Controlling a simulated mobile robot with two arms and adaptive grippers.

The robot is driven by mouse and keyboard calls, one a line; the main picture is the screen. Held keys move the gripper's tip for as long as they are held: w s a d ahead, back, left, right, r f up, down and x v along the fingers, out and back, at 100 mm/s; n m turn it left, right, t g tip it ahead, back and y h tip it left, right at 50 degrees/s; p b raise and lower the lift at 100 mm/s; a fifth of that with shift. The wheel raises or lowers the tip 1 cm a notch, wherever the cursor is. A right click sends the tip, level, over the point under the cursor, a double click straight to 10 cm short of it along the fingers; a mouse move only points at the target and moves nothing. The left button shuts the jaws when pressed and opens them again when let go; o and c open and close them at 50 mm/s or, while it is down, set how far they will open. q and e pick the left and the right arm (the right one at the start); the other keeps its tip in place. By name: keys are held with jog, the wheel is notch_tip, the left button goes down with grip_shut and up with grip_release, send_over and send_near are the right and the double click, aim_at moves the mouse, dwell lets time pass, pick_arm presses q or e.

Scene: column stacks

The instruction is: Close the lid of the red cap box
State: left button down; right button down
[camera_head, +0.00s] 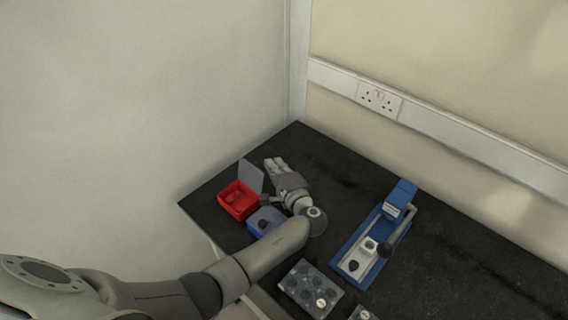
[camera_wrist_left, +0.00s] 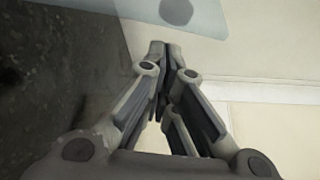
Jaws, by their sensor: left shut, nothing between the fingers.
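The red cap box (camera_head: 237,202) sits near the left corner of the black table, with red caps inside. Its grey translucent lid (camera_head: 251,177) stands raised at the back right edge, so the box is open. My left gripper (camera_head: 275,163) is just right of and beyond the lid, shut and empty. In the wrist view its fingertips (camera_wrist_left: 164,48) meet, with nothing between them. A pale translucent panel with a dark round spot (camera_wrist_left: 176,12) lies beyond them there; it may be the lid. My right gripper is not in view.
A blue box (camera_head: 258,218) with dark contents stands just beside the red box, partly behind my left arm. A blue press (camera_head: 362,243) with a lever stands right of the arm. A clear tray (camera_head: 306,287) of round parts lies in front. The back of the table is clear.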

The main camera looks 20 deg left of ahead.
aim_at(253, 174)
pick_arm(q)
jog(key=shift+s+a+r+p, duration=0.15)
jog(key=shift+s+p, duration=0.05)
jog(key=shift+s, duration=0.2)
jog(key=shift+s+a+r+p, duration=0.1)
jog(key=shift+s+a+p, duration=0.05)
jog(key=shift+s, duration=0.25)
jog(key=shift+s+b, duration=0.1)
jog(key=shift+b, duration=0.3)
jog(key=shift+s+r+n, duration=0.1)
jog(key=shift+n, duration=0.2)
